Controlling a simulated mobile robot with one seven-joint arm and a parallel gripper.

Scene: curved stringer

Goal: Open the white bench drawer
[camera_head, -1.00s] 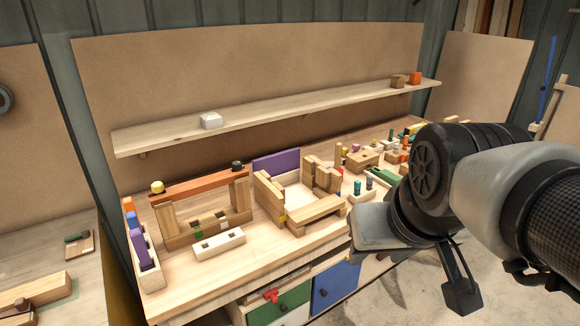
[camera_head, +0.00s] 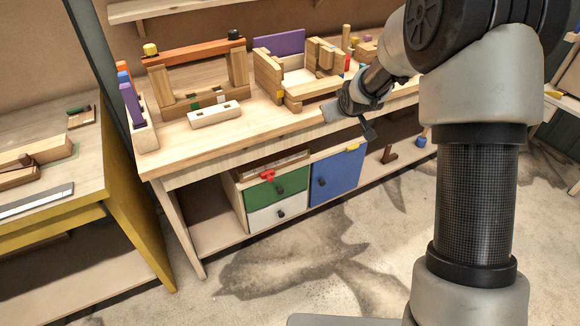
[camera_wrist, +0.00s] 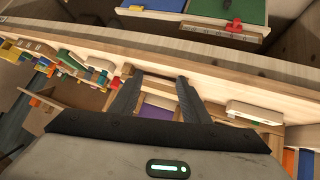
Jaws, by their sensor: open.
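The white drawer (camera_head: 278,214) is at the bottom left of the cabinet under the bench, below a green drawer (camera_head: 290,187). A small dark knob (camera_head: 281,214) is on its front, and it looks closed. My gripper (camera_head: 367,129) is at the bench's front edge, above and to the right of the white drawer, and well apart from it. In the wrist view my gripper (camera_wrist: 160,76) shows two spread fingers with nothing held between them. The green drawer also shows at the top of the wrist view (camera_wrist: 248,10); I cannot make out the white drawer there.
A blue door (camera_head: 338,178) is right of the drawers. A red piece (camera_head: 267,175) sits at the green drawer's top. The bench top (camera_head: 190,140) carries wooden blocks. A yellow-sided table (camera_head: 130,230) stands left. The floor before the drawers is clear.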

